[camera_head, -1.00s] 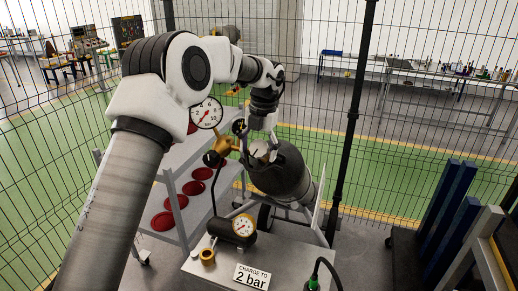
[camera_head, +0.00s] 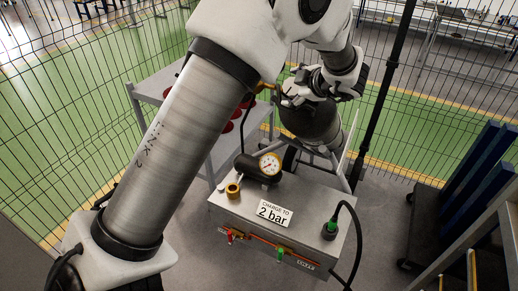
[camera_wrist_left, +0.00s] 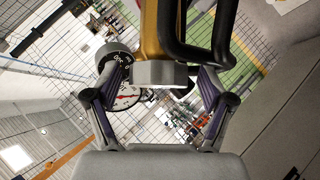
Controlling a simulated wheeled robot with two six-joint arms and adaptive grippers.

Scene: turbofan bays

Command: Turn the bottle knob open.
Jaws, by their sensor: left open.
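The dark gas bottle (camera_head: 312,122) leans on its cart behind the charging box. My left gripper (camera_head: 300,88) is at the bottle's top and hides the valve there in the head view. In the left wrist view, my left gripper (camera_wrist_left: 160,88) is open, with a finger on each side of a grey block-shaped part (camera_wrist_left: 160,74) below a brass body (camera_wrist_left: 151,30). I cannot tell whether the fingers touch it. A dark round knob (camera_wrist_left: 113,57) with pale lettering is beside the left finger, and a gauge with a red needle (camera_wrist_left: 126,97) is behind. My right gripper is out of view.
The metal charging box (camera_head: 225,207) carries a gauge (camera_head: 269,164), a "CHARGE TO 2 bar" sign (camera_head: 273,212) and a black hose (camera_head: 357,235). A shelf cart (camera_head: 150,92) stands left, a dark post (camera_head: 385,85) and mesh fence behind. Blue panels (camera_head: 467,172) stand right.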

